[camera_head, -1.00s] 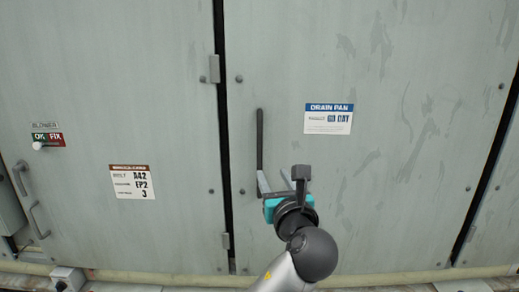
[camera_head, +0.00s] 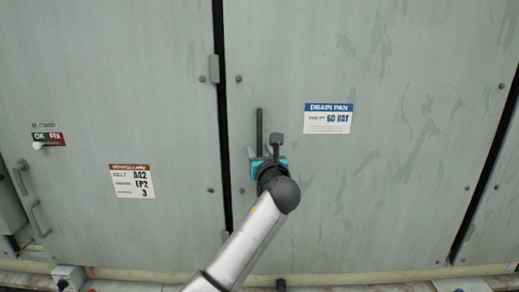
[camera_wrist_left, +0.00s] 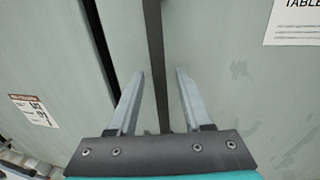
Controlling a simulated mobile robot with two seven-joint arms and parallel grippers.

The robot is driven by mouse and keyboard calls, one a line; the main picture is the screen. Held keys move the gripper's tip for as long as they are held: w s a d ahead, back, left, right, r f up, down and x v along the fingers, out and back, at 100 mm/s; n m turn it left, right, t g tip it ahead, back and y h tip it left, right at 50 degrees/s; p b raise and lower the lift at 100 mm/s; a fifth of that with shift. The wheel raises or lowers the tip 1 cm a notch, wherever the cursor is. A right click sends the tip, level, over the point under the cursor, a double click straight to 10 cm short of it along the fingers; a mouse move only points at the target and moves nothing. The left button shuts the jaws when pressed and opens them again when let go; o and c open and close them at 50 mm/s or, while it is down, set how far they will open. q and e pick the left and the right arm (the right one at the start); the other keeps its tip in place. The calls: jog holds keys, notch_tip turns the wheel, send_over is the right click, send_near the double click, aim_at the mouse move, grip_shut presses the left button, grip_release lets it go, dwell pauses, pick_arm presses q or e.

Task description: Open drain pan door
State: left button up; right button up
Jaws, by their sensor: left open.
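The drain pan door (camera_head: 400,210) is a wide grey-green panel with a white and blue "DRAIN PAN" label (camera_head: 328,118), and it appears shut. Its long dark vertical handle (camera_head: 259,125) is near the door's left edge; the lower part is hidden by my gripper in the head view. My left gripper (camera_head: 264,152) is open over the handle. In the left wrist view the handle (camera_wrist_left: 155,50) runs between the two spread fingers (camera_wrist_left: 161,73), with a gap on each side. I cannot tell whether the fingertips reach past it. My right gripper does not show.
A dark vertical gap (camera_head: 224,140) separates this door from the left panel (camera_head: 120,60), which carries a red-topped label (camera_head: 132,181), a blower switch (camera_head: 40,145) and small handles (camera_head: 36,219). A pale pipe (camera_head: 370,279) runs along the bottom.

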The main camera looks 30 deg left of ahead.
pick_arm(q)
jog(key=shift+w+a, duration=0.3)
grip_shut()
dwell(0.4)
dwell(1.0)
